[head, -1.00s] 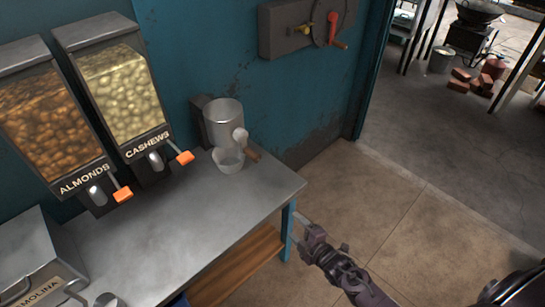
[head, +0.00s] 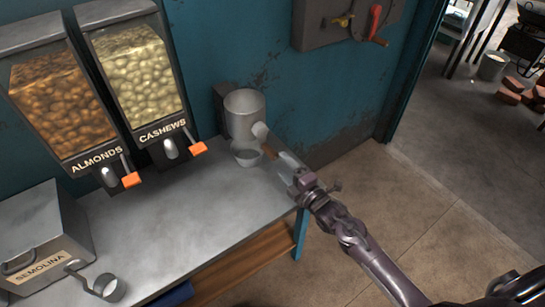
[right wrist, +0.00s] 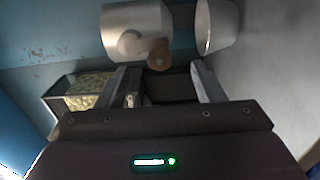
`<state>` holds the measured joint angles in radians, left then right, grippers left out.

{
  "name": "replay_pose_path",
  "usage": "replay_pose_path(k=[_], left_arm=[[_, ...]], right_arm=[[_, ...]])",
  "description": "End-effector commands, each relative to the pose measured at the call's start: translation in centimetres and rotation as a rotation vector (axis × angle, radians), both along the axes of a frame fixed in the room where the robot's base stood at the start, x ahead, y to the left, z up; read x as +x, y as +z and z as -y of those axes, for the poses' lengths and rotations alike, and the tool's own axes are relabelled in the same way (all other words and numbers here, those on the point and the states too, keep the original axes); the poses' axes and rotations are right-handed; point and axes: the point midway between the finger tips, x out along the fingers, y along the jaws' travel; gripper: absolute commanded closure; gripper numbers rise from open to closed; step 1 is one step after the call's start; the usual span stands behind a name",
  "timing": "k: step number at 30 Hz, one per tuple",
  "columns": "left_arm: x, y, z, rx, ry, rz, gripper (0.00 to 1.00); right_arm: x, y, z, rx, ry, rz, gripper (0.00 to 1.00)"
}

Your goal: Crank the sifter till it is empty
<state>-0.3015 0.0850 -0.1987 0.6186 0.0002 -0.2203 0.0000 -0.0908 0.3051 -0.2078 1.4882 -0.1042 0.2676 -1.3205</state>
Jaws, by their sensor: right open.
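The sifter is a grey metal cylinder (head: 245,112) mounted against the teal wall above the right end of the counter. Its crank has a pale hub and a wooden handle (head: 269,151) pointing down and right. A small metal bowl (head: 246,153) sits below the sifter; its inside is hard to make out. My right gripper (head: 284,168) is open and empty, close to the handle. In the right wrist view the handle's round end (right wrist: 159,55) lies just ahead, between the two spread fingers (right wrist: 160,82). My left gripper is not in view.
Almond (head: 62,100) and cashew (head: 138,78) dispensers stand left of the sifter. A semolina box (head: 42,235) and a metal scoop (head: 106,288) are on the counter's left. The middle of the metal counter (head: 190,220) is clear. A switch box (head: 325,22) hangs above right.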

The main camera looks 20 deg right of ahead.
Motion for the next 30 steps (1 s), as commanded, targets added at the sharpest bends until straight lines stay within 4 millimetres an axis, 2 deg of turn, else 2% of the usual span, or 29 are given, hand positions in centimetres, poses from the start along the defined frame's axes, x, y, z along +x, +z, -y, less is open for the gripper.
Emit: replay_pose_path(k=[1,15,21,30], left_arm=[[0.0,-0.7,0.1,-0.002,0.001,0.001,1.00],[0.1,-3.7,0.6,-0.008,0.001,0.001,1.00],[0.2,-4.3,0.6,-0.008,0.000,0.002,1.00],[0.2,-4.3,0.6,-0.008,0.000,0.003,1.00]], right_arm=[[0.7,-0.3,-0.3,0.002,-0.001,0.002,0.38],[5.6,-0.3,-2.1,0.002,0.000,0.002,0.38],[6.7,-0.1,-2.4,0.001,0.000,0.000,0.38],[6.9,0.0,-2.5,0.001,0.000,-0.001,0.38]])
